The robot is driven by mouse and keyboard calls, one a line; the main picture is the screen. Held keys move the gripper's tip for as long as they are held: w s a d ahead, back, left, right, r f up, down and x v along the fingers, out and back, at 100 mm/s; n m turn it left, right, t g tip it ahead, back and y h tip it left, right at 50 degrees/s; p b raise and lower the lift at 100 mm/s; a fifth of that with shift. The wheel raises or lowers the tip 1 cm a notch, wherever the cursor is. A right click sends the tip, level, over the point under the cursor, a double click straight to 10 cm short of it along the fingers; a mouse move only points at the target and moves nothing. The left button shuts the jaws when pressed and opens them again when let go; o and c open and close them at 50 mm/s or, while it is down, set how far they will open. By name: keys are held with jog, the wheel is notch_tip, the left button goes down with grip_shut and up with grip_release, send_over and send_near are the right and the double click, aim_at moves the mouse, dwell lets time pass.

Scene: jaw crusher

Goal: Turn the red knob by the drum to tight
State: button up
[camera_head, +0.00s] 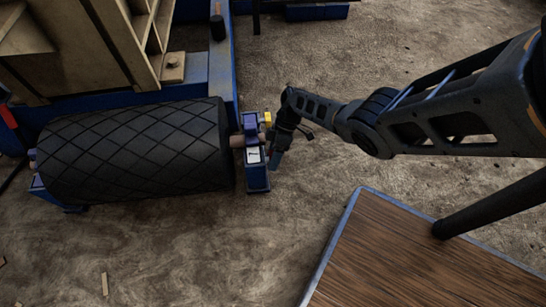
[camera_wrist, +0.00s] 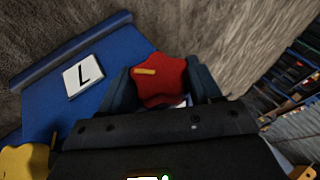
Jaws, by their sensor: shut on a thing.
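The red knob (camera_wrist: 165,84) shows in the wrist view, star-shaped with rounded lobes and an orange-yellow mark on its upper left part. My gripper (camera_wrist: 165,88) has one finger on each side of it and is shut on it. In the head view my gripper (camera_head: 275,157) is at the right side of the blue bracket (camera_head: 257,178) at the drum's right end. The knob is hidden there. The black drum (camera_head: 135,150) has a diamond-pattern surface and lies level.
A yellow knob (camera_wrist: 24,162) is at lower left; yellow also shows on the bracket top (camera_head: 267,118). A wooden-topped surface with blue edge (camera_head: 420,265) is at lower right. Bare ground lies between.

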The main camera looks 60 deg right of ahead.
jog(key=o, duration=1)
jog(key=shift+c, duration=0.2)
jog(key=p+v, duration=0.3)
jog(key=v, duration=0.4)
jog(key=shift+d+r, duration=0.25)
